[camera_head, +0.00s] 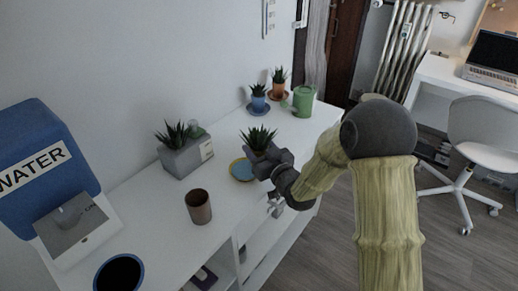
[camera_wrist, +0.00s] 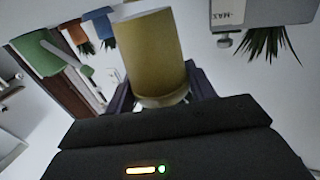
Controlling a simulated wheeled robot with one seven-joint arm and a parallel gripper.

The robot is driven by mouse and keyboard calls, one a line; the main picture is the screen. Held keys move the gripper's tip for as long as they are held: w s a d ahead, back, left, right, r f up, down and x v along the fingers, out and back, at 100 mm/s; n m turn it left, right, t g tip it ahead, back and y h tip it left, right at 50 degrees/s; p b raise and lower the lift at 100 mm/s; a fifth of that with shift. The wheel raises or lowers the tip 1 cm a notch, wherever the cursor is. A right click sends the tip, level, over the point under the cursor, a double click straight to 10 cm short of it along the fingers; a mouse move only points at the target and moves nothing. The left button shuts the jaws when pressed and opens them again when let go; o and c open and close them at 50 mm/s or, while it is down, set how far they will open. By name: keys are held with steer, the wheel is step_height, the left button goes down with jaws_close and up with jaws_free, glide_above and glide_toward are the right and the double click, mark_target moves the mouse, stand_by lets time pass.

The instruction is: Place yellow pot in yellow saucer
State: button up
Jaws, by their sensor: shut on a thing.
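The yellow pot (camera_wrist: 150,45) is between the fingers of my gripper (camera_wrist: 160,88) in the wrist view, and the gripper is shut on it. In the head view my gripper (camera_head: 270,160) is above the white desk, and the green spiky plant (camera_head: 258,138) of the pot shows over it. The pot itself is mostly hidden there by the gripper. The yellow saucer (camera_head: 234,177), with a yellow rim and a bluish inside, lies on the desk just left of and below the gripper. The gripper hides its right edge. I cannot tell the pot's exact height above it.
A grey planter (camera_head: 187,158) stands behind left, a brown cup (camera_head: 198,206) at front left. A blue pot (camera_head: 258,104), an orange pot (camera_head: 278,90) and a green watering can (camera_head: 303,101) stand at the far end. The white desk (camera_head: 222,130) is clear between them.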

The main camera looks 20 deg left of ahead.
steer(key=shift+r, duration=0.15)
steer(key=shift+f+b, duration=0.35)
steer(key=shift+f+b, duration=0.25)
steer(key=shift+b, duration=0.05)
steer(key=o, duration=1.2)
steer(key=shift+r, duration=0.15)
steer(key=shift+r+p, duration=0.55)
steer(key=shift+p, duration=0.25)
steer(key=b+v, duration=0.1)
steer(key=v, duration=1.1)
steer(key=shift+f, duration=0.1)
